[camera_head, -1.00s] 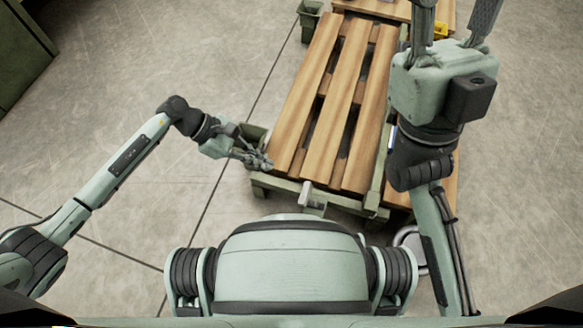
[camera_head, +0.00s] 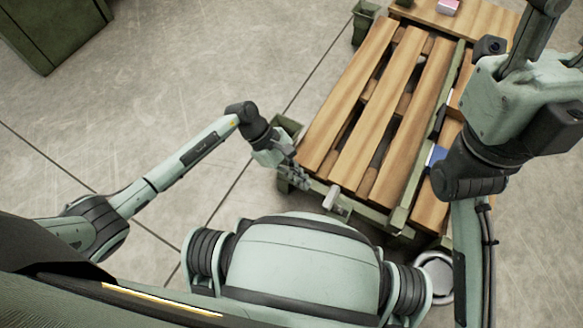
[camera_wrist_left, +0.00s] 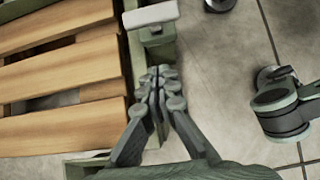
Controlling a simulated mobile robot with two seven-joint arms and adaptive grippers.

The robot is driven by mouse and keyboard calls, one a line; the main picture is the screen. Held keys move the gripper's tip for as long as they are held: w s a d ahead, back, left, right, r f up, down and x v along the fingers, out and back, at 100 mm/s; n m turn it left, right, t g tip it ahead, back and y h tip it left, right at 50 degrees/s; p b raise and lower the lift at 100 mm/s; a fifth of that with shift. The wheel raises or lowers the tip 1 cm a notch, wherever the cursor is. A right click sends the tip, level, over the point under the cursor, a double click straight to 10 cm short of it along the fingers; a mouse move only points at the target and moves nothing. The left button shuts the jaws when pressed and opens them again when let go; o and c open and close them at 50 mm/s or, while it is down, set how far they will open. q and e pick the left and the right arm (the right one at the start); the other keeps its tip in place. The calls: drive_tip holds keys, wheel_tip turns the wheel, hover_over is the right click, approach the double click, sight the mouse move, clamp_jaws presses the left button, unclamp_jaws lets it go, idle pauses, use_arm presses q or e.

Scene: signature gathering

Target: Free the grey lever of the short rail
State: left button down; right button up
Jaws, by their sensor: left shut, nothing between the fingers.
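The grey lever (camera_head: 332,197) is a pale bar standing out from the green short rail (camera_head: 358,207) at the near end of the wooden platform. In the left wrist view the lever (camera_wrist_left: 150,15) lies at the top, above a green block on the rail. My left gripper (camera_head: 303,180) is beside the rail, a little to the left of the lever. In the left wrist view its fingers (camera_wrist_left: 160,80) are together and empty, pointing toward the lever with a small gap visible. My right gripper (camera_head: 555,62) is at the upper right; its fingertips are cut off.
The slatted wooden platform (camera_head: 366,115) stands beyond the rail. A green cabinet (camera_head: 45,30) stands upper left. The left floor is clear.

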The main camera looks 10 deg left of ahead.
use_arm(q)
drive_tip(key=shift+s+d+r, duration=0.1)
drive_tip(key=shift+s+d, duration=0.15)
drive_tip(key=shift+d, duration=0.5)
drive_tip(key=shift+s+d, duration=0.25)
drive_tip(key=shift+d, duration=0.5)
drive_tip(key=shift+s+d+r, duration=0.1)
drive_tip(key=shift+s+d, duration=0.15)
drive_tip(key=shift+d, duration=0.5)
drive_tip(key=shift+w, duration=0.15)
